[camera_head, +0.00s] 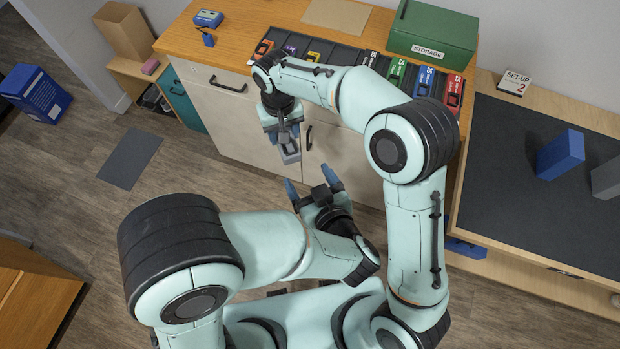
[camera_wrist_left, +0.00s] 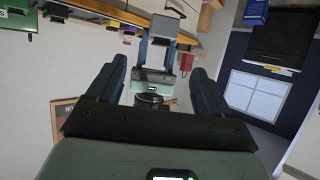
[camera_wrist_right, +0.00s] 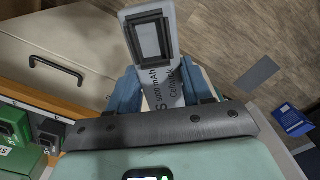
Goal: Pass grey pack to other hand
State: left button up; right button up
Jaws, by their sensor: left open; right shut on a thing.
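The grey pack (camera_head: 290,150) hangs below my right gripper (camera_head: 282,124), in front of the cabinet. In the right wrist view the pack (camera_wrist_right: 175,70) is a flat light-grey block with a black square frame and printed lettering, gripped between the fingers (camera_wrist_right: 160,92). My left gripper (camera_head: 312,182) is open and empty, with blue fingers pointing up towards the pack, a gap between them. In the left wrist view the pack (camera_wrist_left: 164,28) shows beyond my open left fingers (camera_wrist_left: 157,88), in the right gripper (camera_wrist_left: 165,60).
A worktop (camera_head: 225,52) holds a row of coloured packs in dark slots and a green storage box (camera_head: 432,35). On the right, a dark-topped table (camera_head: 500,180) bears a blue block (camera_head: 560,155) and a grey block (camera_head: 607,178).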

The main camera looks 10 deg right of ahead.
aim_at(292, 152)
pick_arm(q)
jog(key=x, duration=1.1)
jog(key=shift+w+f, duration=0.1)
jog(key=shift+w, duration=0.3)
jog(key=c, duration=1.3)
pick_arm(e)
jog(key=o, duration=1.4)
jog(key=shift+c, duration=0.2)
jog(key=shift+r, duration=0.1)
